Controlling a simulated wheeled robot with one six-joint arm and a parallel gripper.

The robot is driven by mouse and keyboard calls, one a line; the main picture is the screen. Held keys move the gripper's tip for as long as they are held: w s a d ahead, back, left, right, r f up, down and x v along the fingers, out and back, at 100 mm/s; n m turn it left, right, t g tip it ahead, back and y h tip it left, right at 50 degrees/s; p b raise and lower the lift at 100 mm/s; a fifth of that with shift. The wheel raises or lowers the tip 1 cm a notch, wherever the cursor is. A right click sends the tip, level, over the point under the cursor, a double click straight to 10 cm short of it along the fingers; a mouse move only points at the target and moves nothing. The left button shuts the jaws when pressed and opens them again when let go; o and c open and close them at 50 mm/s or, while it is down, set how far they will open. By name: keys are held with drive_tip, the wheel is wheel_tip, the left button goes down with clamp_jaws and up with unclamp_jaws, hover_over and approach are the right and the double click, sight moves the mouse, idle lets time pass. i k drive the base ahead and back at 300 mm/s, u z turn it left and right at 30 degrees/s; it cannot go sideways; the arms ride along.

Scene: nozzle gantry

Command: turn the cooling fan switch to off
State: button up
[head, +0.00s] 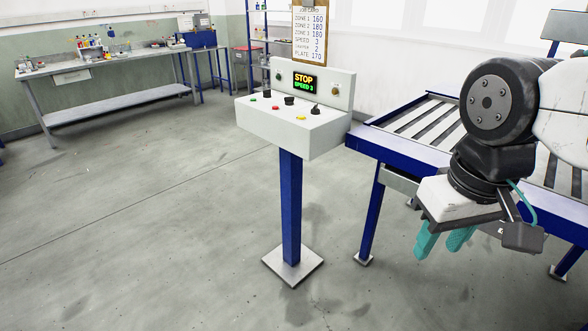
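A white control console (325,135) stands on a blue post left of my arm. Its top carries black knobs (289,100), a black lever-like switch (314,109), and green, red and yellow buttons.
A blue-framed roller conveyor (430,120) stands behind and beside my arm. A notice board (311,30) with zone numbers hangs behind the console. A workbench (110,65) is at the far left. The floor left of and before the console is clear.

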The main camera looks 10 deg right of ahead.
sight(289, 100)
drive_tip(key=u, duration=0.35)
drive_tip(key=i, duration=1.25)
drive_tip(key=z, duration=0.45)
